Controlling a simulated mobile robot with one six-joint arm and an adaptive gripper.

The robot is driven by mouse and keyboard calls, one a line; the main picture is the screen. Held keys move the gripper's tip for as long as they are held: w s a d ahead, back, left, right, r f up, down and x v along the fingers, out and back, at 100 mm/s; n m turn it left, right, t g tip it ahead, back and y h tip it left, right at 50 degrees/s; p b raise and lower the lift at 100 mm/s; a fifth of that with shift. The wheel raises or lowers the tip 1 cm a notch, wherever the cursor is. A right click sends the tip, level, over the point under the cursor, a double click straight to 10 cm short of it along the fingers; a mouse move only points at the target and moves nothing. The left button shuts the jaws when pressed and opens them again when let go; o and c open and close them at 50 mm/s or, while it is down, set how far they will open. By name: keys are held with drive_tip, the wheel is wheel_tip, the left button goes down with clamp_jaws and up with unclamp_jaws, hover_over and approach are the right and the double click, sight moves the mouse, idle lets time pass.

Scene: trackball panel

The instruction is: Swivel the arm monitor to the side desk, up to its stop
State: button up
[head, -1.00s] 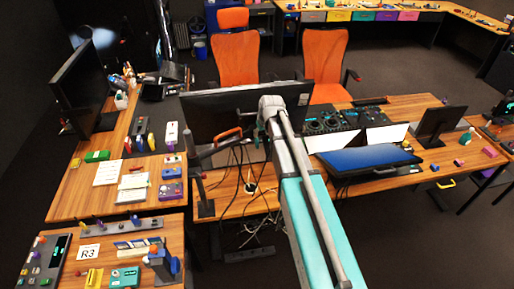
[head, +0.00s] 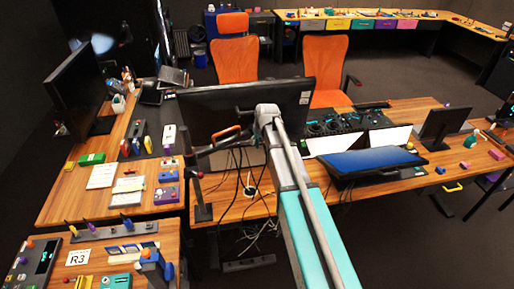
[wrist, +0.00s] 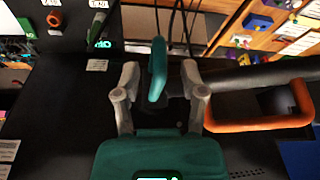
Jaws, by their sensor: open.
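The arm monitor (head: 205,112) stands at the front of the long wooden desk (head: 240,208), its dark back towards me. Its support arm and post (head: 203,205) are at its left, with an orange loop handle (head: 227,132) on the arm. The handle also shows at right in the wrist view (wrist: 262,124). My gripper (head: 267,112) is at the monitor's back, right of the handle. In the wrist view, its grey fingers (wrist: 159,80) are open, one on each side of an upright teal piece (wrist: 157,66). Contact cannot be told.
A side desk (head: 60,208) with small boxes and a dark monitor (head: 78,88) is at left. A blue-screened panel (head: 372,161) and a mixer (head: 335,124) lie to the right. Orange chairs (head: 235,62) stand behind. Cables (head: 240,165) hang below the monitor.

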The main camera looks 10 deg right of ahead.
drive_tip(key=shift+b+x, duration=0.8)
drive_tip(key=shift+x, duration=0.4)
clamp_jaws()
